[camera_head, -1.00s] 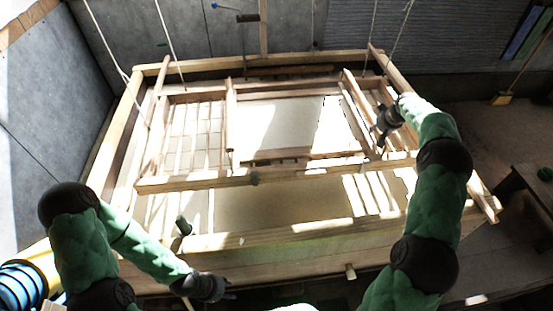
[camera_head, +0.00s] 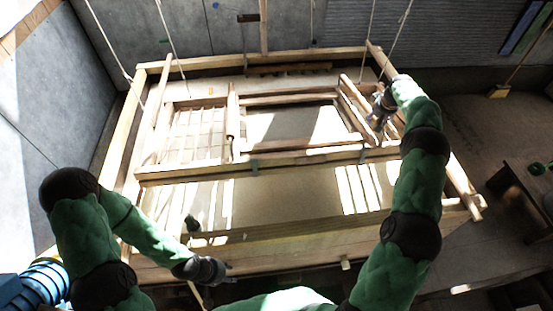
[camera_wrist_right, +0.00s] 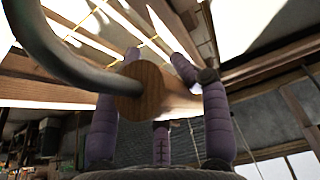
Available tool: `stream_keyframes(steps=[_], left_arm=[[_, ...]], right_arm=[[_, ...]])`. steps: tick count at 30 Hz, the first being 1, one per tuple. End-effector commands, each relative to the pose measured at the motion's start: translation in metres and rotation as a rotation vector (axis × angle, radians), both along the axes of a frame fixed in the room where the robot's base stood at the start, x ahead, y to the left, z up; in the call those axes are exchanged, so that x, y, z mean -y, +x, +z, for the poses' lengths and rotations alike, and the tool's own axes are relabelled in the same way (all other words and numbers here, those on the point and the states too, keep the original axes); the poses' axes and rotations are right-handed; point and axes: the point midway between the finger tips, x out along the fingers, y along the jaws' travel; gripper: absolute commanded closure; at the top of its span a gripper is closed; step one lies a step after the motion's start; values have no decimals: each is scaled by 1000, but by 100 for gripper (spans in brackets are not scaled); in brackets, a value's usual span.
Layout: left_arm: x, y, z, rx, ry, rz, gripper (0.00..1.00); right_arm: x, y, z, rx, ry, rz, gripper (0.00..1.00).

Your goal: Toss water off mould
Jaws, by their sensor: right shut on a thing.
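The hanging wooden mould (camera_head: 255,161) is a framed rectangle inside a large wooden vat (camera_head: 290,232), with a pale surface in its middle and slats at its left. My right gripper (camera_head: 382,108) is at the mould's right side. In the right wrist view my right gripper (camera_wrist_right: 160,95) has its purple fingers closed around a round wooden bar (camera_wrist_right: 150,88), whose cut end faces the camera. My left gripper (camera_head: 222,268) is low at the vat's front edge, apart from the mould. Its fingers are too small and dark to read.
Ropes (camera_head: 172,40) hang from above to the mould. Grey walls (camera_head: 45,120) stand at left and back. A dark table (camera_head: 525,185) stands at right, and a broom (camera_head: 500,90) leans at the back right. Floor shows at right.

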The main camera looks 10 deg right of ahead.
Motion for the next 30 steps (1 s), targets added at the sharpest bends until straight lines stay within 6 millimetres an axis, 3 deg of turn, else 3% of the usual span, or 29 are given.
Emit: stream_keyframes(steps=[1, 11, 30], left_arm=[[0, 0, 0, 0, 0, 0, 60], [0, 0, -4, 0, 0, 0, 60], [0, 0, -71, 0, 0, 0, 60]], right_arm=[[3, 3, 9, 16, -8, 0, 100], [3, 3, 9, 26, -11, -1, 100], [1, -7, -23, 154, -21, 0, 100]])
